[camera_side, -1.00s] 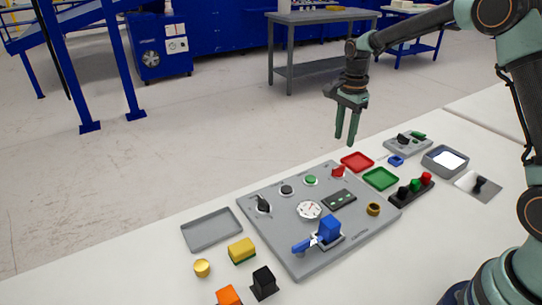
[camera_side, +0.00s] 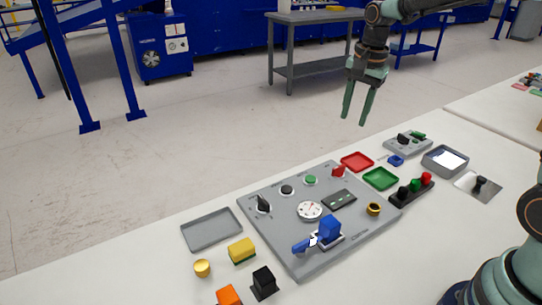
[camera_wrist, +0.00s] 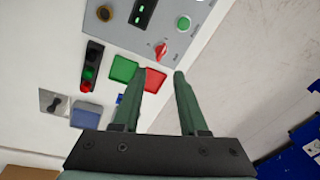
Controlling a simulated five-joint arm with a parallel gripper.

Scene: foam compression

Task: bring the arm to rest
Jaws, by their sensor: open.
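My gripper (camera_side: 356,103) is open and empty, with its two green fingers pointing down. In the side view it hangs in the air above the far edge of the white table (camera_side: 150,275). It also shows in the wrist view (camera_wrist: 158,78), where its fingers stand apart with nothing between them. The grey control panel (camera_side: 285,222) lies on the table to the left of and below the gripper in the side view. It carries a dial gauge (camera_side: 309,210), knobs, a red switch (camera_side: 339,171) and a blue toggle clamp (camera_side: 328,230).
A red tray (camera_side: 357,162) and a green tray (camera_side: 381,179) lie beside the panel. A grey bin (camera_side: 445,160) stands at the right. A yellow block (camera_side: 241,250), a black block (camera_side: 264,281) and an empty grey tray (camera_side: 211,231) are at the left. The air around the gripper is clear.

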